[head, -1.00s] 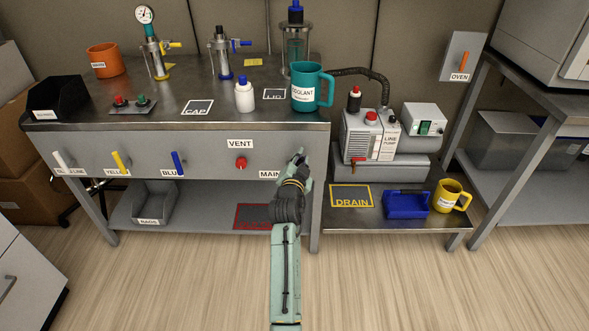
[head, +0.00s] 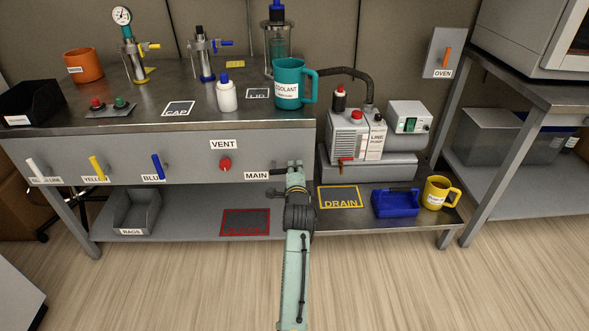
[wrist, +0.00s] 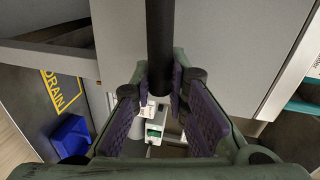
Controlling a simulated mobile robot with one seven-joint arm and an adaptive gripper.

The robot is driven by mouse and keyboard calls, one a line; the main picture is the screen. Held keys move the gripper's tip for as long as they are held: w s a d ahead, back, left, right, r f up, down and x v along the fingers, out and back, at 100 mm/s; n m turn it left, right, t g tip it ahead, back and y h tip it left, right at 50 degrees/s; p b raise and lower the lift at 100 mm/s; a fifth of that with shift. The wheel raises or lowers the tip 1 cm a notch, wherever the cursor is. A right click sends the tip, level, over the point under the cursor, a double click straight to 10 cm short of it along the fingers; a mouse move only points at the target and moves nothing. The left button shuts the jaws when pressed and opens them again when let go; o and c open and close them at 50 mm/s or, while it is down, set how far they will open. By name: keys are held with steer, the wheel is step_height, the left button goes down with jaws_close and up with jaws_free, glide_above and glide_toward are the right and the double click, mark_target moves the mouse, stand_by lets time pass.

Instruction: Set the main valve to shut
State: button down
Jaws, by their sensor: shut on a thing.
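The MAIN label (head: 256,175) is at the right end of the grey front panel, under the bench top. My gripper (head: 294,170) is at the panel's right end, just right of that label. In the wrist view, a black bar, which looks like the main valve's handle (wrist: 160,40), runs down between the purple-padded fingers of my gripper (wrist: 160,85). The gripper is shut on it. In the head view my gripper hides most of the handle, so its exact angle is hard to tell.
The red VENT knob (head: 225,164) and the white, yellow and blue levers (head: 158,166) are farther left on the panel. The teal coolant mug (head: 290,84) stands above my gripper near the bench edge. The line pump (head: 352,137) and blue tray (head: 396,203) are to the right.

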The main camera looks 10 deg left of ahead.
steer(key=shift+f+m, duration=0.4)
stand_by(0.3)
steer(key=c, duration=1.5)
jaws_free()
steer(key=shift+c, duration=0.2)
step_height(320, 180, up, 10)
steer(key=shift+r, duration=0.1)
steer(key=shift+c, duration=0.5)
